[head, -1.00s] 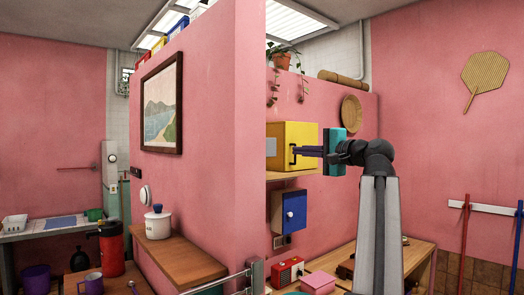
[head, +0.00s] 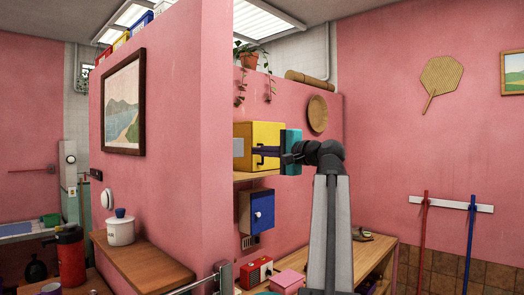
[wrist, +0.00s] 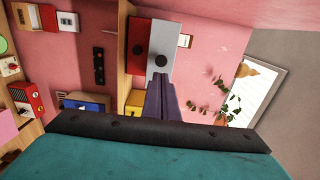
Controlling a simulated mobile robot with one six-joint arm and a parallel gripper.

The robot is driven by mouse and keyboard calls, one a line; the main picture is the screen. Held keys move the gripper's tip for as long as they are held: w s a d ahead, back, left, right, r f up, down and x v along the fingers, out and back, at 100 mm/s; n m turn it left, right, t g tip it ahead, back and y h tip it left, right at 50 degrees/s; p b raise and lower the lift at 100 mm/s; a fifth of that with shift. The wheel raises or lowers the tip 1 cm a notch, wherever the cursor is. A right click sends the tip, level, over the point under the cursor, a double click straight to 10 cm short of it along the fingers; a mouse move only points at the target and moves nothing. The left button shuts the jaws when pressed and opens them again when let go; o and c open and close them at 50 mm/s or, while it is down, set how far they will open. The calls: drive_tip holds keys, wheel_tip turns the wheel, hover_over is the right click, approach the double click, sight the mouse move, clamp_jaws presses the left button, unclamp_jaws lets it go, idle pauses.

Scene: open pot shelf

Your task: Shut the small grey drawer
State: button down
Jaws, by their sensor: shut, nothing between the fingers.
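The small grey drawer (wrist: 164,45) shows its pale grey front with a dark round knob in the wrist view, beside a red front (wrist: 139,40) with its own dark knob. How far it stands out cannot be told. My gripper (wrist: 160,77) is shut and empty, its fingertips overlapping the near edge of the grey front; I cannot tell whether they touch. In the head view my gripper (head: 258,151) is in front of the yellow cabinet (head: 262,133) with a dark handle. A grey patch (head: 239,147) at its left may be part of the drawer.
The pink wall corner (head: 217,150) stands close left of the shelf. A blue-doored box (head: 262,208) hangs below the yellow cabinet. A red radio (head: 259,270) and a pink box (head: 289,281) are on the low bench. A plant (head: 249,58) sits above.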

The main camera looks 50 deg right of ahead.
drive_tip(key=w+p, duration=0.4)
drive_tip(key=w, duration=0.7)
drive_tip(key=shift+w+d, duration=0.35)
drive_tip(key=w, duration=0.3)
drive_tip(key=w+b, duration=0.1)
drive_tip(key=w, duration=0.2)
drive_tip(key=w+b, duration=0.1)
drive_tip(key=w, duration=0.3)
drive_tip(key=shift+d, duration=0.4)
drive_tip(key=shift+r, duration=0.15)
drive_tip(key=shift+r, duration=0.1)
drive_tip(key=shift+s+a, duration=0.1)
drive_tip(key=shift+s, duration=0.1)
